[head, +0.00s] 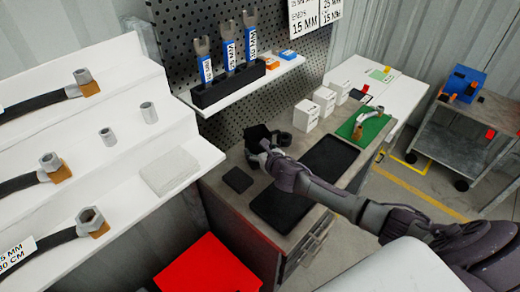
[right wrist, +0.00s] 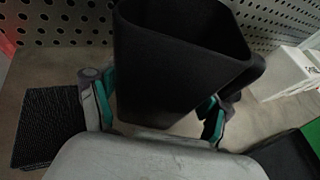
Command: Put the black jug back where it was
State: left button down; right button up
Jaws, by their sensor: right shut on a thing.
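The black jug (head: 257,134) is at the back of the grey workbench, in front of the pegboard. My right gripper (head: 267,150) reaches it from the right and partly hides it. In the right wrist view the jug (right wrist: 175,70) is large, with its open rim toward the top. The teal-padded fingers of my right gripper (right wrist: 158,112) are on either side of it, shut on it. I cannot tell whether its base touches the bench. A small dark square pad (head: 238,180) lies on the bench left of the gripper; it also shows in the wrist view (right wrist: 45,127). My left gripper is not in view.
Several white boxes (head: 305,116) stand right of the jug. Two black trays (head: 328,160) and a green mat (head: 373,123) with a hose lie on the bench. A shelf (head: 250,83) with blue-labelled tools overhangs behind. White stepped shelving (head: 125,195) stands left, above a red bin (head: 208,268).

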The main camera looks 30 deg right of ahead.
jog(key=shift+f, duration=0.1)
jog(key=o, duration=1.3)
jog(key=shift+s+r, duration=0.1)
jog(key=shift+r, duration=0.15)
jog(key=v, duration=1.2)
jog(key=shift+b, duration=0.35)
jog(key=shift+f, duration=0.1)
